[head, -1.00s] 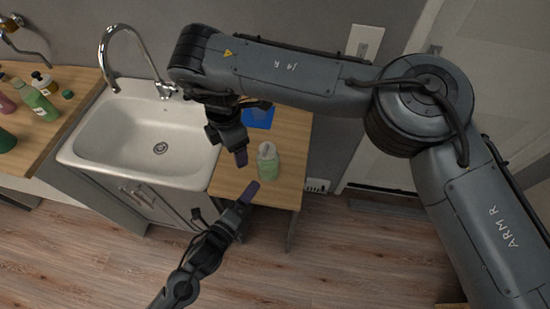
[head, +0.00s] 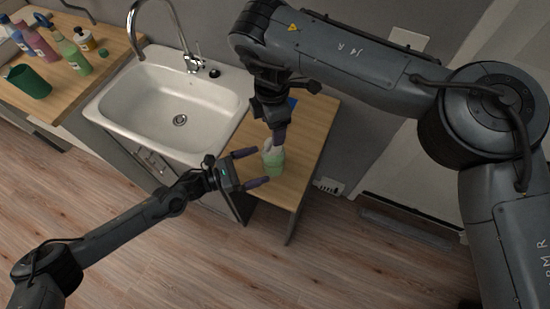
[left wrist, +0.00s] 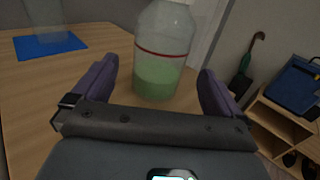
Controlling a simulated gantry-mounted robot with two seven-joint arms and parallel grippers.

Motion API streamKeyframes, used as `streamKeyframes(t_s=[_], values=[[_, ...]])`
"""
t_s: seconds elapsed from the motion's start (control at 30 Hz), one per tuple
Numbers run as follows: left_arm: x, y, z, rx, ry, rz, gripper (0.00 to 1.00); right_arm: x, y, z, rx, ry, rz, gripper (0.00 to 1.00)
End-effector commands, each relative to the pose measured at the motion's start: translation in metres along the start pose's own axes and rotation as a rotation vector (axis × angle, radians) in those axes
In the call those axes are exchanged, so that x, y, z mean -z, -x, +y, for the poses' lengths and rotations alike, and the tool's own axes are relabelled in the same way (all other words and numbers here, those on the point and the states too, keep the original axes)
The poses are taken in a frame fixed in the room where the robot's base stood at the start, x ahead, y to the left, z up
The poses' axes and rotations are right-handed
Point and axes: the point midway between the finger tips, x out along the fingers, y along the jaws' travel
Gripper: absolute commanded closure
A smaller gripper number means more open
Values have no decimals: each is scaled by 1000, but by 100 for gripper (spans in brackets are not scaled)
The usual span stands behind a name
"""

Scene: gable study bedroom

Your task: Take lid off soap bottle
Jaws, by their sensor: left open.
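The soap bottle (head: 274,165) stands upright near the front edge of the wooden counter, with pale green liquid inside. In the left wrist view the clear bottle (left wrist: 164,48) has a red line around it, and its top is cut off by the frame. My left gripper (head: 263,166) is open, its purple fingers pointing at the bottle from the left. In the left wrist view the bottle shows ahead, between the two fingers. My right gripper (head: 279,138) is above the bottle, fingers pointing down at its top. The lid is hard to make out there, and its finger gap is unclear.
The white sink (head: 175,108) with its tap lies left of the counter (head: 311,140). A blue mat (left wrist: 50,44) with a clear container lies behind. A wooden shelf (left wrist: 280,122) stands at right.

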Motion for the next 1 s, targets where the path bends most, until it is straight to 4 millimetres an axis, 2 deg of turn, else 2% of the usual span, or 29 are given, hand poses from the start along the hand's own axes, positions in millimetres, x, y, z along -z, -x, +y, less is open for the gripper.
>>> streamKeyframes(t_s=[0.2, 0.5, 0.97, 1.0], values=[[0, -37, 0, 0, 1, -2, 0, 0, 0, 0, 0, 0, 0, 30], [0, -70, 0, 0, 1, -1, 0, 0, 0, 0, 0, 0, 0, 30], [0, -77, 0, -1, 2, 0, 0, 0, 0, 0, 0, 0, 0, 30], [0, -77, 0, -1, 2, 0, 6, 0, 0, 0, 0, 0, 0, 30]])
